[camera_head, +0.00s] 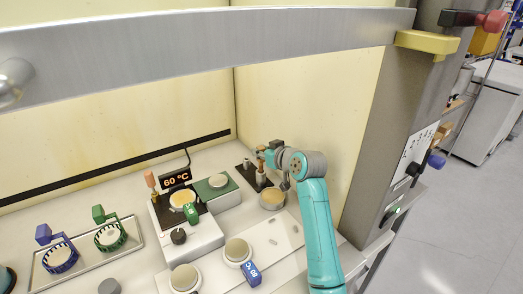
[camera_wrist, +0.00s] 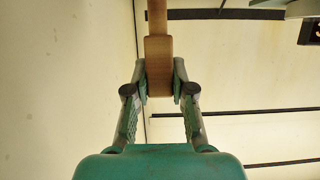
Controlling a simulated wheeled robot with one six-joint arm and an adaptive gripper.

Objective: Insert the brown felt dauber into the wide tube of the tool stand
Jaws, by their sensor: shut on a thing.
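The brown felt dauber (camera_wrist: 158,65) is between the two fingertips of my gripper (camera_wrist: 159,88) in the wrist view, with a thinner brown part running out of the top of the picture. My gripper is shut on it. In the head view the dauber (camera_head: 261,166) shows small and upright beside my gripper (camera_head: 267,156). The tool stand (camera_head: 254,179) is a dark base near the back right corner, with a short grey tube (camera_head: 246,163) at its left. The dauber is over or at the stand's right part. I cannot tell whether its lower end is inside a tube.
A round tan-topped dish (camera_head: 271,198) stands just in front of the stand. The cabinet's side wall (camera_head: 310,100) is close behind my arm.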

